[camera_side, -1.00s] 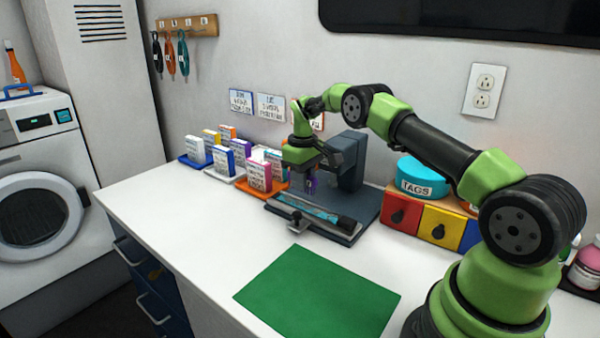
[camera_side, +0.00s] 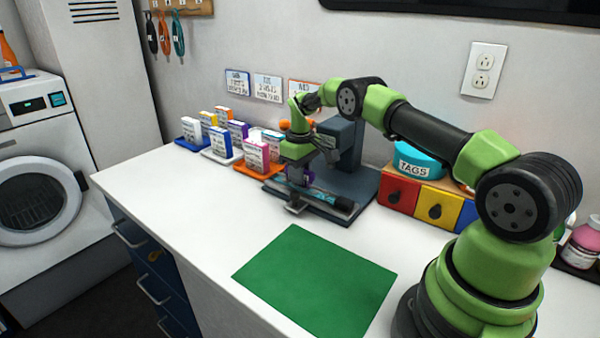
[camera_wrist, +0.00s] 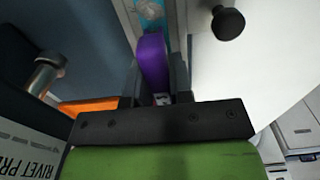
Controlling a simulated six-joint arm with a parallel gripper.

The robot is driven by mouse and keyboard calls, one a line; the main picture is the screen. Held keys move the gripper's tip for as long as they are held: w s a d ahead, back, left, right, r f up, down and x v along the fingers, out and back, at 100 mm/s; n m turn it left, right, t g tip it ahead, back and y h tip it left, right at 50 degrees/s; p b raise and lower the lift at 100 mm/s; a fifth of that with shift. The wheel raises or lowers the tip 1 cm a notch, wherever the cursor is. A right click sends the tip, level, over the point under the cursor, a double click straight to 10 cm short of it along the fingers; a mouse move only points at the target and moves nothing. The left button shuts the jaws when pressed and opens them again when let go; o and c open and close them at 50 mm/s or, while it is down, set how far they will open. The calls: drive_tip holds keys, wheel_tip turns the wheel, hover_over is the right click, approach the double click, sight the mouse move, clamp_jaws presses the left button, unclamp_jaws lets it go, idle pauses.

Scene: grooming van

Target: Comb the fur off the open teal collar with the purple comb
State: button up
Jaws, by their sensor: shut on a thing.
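The teal collar (camera_side: 324,196) lies stretched open along the grey base of the press, with a dark piece at its right end. Its near part also shows at the top of the wrist view (camera_wrist: 147,9), with a greyish patch that looks like fur. My gripper (camera_side: 297,180) is low over the left part of the collar. It is shut on the purple comb (camera_wrist: 152,60), which points at the collar. The gripper hides much of the comb in the side view, and I cannot tell whether the comb touches the collar.
The dark press (camera_side: 347,150) stands right behind the collar. An orange tray (camera_side: 246,171) with boxes is at left. Coloured drawers (camera_side: 437,204) and a teal tags tin (camera_side: 418,160) stand at right. The green mat (camera_side: 315,280) in front is bare.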

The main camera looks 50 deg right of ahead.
drive_tip(key=shift+f, duration=0.4)
idle(0.3)
drive_tip(key=shift+w, duration=0.5)
drive_tip(key=shift+r, duration=0.2)
drive_tip(key=shift+r, duration=3.4)
